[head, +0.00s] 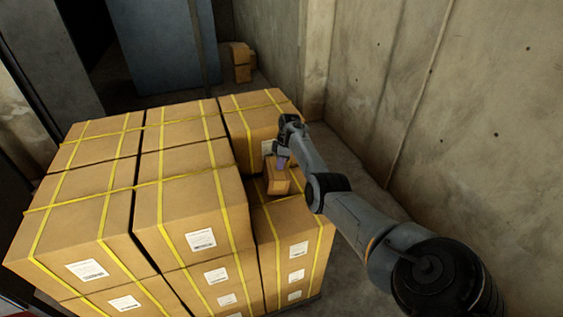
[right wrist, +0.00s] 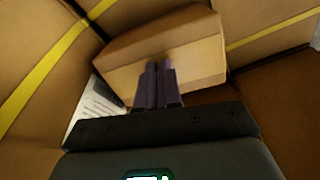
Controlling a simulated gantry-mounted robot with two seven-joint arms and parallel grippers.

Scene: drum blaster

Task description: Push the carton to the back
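A small brown carton (head: 277,184) sits on a lower box in the notch at the right of the big stack, in front of a taller strapped box. In the right wrist view the carton (right wrist: 198,62) lies tilted across the picture, just beyond my fingertips. My right gripper (head: 281,163) is at the carton, its two purple-grey fingers (right wrist: 158,66) pressed together with nothing between them. The fingertips overlap the carton's near face; I cannot tell for sure whether they touch it. My left gripper is not in view.
Big boxes with yellow straps and white labels (head: 190,195) fill the left and middle. A bare concrete wall (head: 450,100) runs along the right. Small boxes (head: 240,62) stand far back by a blue-grey panel (head: 165,45). A narrow floor strip lies between stack and wall.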

